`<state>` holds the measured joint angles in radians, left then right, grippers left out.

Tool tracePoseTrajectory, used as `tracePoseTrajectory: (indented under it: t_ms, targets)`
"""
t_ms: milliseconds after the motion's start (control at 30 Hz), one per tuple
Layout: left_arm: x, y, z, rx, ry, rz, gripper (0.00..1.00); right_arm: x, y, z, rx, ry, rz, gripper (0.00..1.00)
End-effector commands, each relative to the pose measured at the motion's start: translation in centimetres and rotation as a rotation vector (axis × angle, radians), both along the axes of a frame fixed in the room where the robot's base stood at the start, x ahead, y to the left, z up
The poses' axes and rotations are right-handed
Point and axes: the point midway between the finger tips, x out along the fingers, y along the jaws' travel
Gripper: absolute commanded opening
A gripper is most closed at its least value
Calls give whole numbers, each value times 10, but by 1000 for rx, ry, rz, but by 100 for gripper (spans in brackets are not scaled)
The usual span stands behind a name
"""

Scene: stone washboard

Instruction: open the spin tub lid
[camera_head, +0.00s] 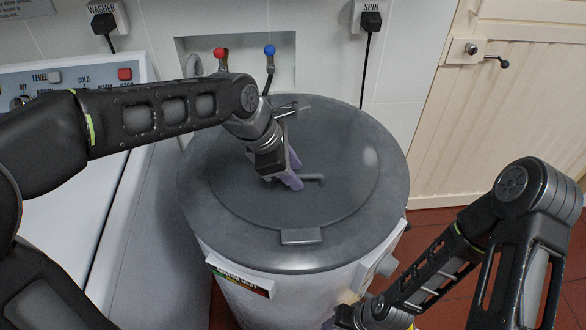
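The spin tub (235,290) is a white drum with a round dark grey lid (235,225) lying flat and closed on top. A grey bar handle (316,179) stands near the lid's middle. My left gripper (293,180), with purple finger pads, points down at the left end of this handle. Its fingers hide that end, and I cannot tell whether they grip the bar. My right gripper (342,320) is low in front of the tub, cut by the bottom edge of the picture, and its fingers are mostly out of sight.
A white washer (65,225) with a control panel stands to the left of the tub. Red (220,53) and blue (269,50) taps sit in a wall recess behind. A cream wooden door (490,130) stands at the right. Red tiled floor (430,222) shows at right.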

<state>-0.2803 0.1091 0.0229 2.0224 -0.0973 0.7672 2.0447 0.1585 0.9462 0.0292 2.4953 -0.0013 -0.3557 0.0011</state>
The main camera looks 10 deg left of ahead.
Motion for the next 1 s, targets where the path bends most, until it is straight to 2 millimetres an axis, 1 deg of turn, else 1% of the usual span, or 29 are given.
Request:
tracePoseTrajectory:
  t_ms: [33,67,433,1000]
  targets:
    - [0,0,0,0,0,0,33,0,0,0,0,0,0,36]
    - [0,0,0,0,0,0,30,0,0,0,0,0,0,36]
    - [0,0,0,0,0,0,0,0,0,0,0,0,0,36]
    - [0,0,0,0,0,-1,0,0,0,0,0,0,0,36]
